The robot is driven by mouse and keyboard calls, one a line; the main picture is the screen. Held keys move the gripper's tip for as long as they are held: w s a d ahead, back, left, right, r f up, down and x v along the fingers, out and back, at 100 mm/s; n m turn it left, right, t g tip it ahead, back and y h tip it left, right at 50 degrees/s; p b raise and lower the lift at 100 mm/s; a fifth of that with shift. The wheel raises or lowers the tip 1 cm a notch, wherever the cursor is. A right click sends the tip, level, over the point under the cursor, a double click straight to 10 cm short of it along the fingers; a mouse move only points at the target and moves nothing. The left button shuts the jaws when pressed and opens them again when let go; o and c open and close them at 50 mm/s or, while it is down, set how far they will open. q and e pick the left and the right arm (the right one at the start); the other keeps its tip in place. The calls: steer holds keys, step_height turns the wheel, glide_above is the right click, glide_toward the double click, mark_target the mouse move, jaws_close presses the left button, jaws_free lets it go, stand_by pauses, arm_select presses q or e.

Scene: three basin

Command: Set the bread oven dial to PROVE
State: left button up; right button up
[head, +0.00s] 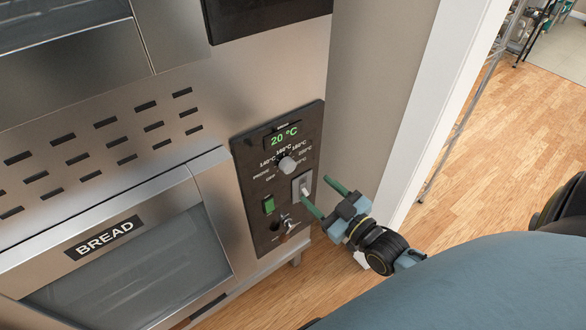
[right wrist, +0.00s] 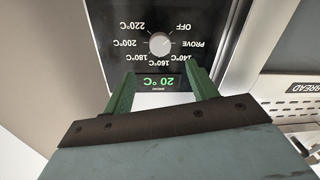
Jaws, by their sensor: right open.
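The BREAD oven's dial (head: 287,164) is a round grey knob on a black control panel (head: 255,160), below a green display (head: 284,134) reading 20 °C. OFF, PROVE and temperature labels ring it. It also shows in the right wrist view (right wrist: 160,43), where the lettering is upside down. I cannot tell which label the dial points to. My right gripper (head: 314,188) is open, its green fingers in front of the panel's lower right in the head view. In the right wrist view the gripper (right wrist: 160,75) has the dial ahead, between and beyond its fingertips, apparently apart from them.
A green switch (head: 268,205), a grey plate with a small lever (head: 302,186) and a small knob (head: 288,226) sit below the dial. The BREAD oven door (head: 150,260) is left of the panel. A wall and white door frame (head: 430,110) stand right, with open wooden floor beyond.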

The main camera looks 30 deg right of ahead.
mark_target(291, 168)
steer(key=w, duration=0.6)
steer(key=w+a+b, duration=0.1)
steer(key=w, duration=0.2)
steer(key=shift+a, duration=0.1)
steer(key=shift+w, duration=0.4)
arm_select(q)
steer(key=shift+w+a+f, duration=0.25)
steer(key=shift+w+a, duration=0.2)
steer(key=shift+w, duration=0.05)
steer(key=shift+w+a+f, duration=0.25)
steer(key=shift+w+a, duration=0.15)
steer(key=shift+w, duration=0.05)
steer(key=shift+s+a, duration=0.1)
steer(key=shift+s, duration=0.3)
arm_select(e)
steer(key=c, duration=1)
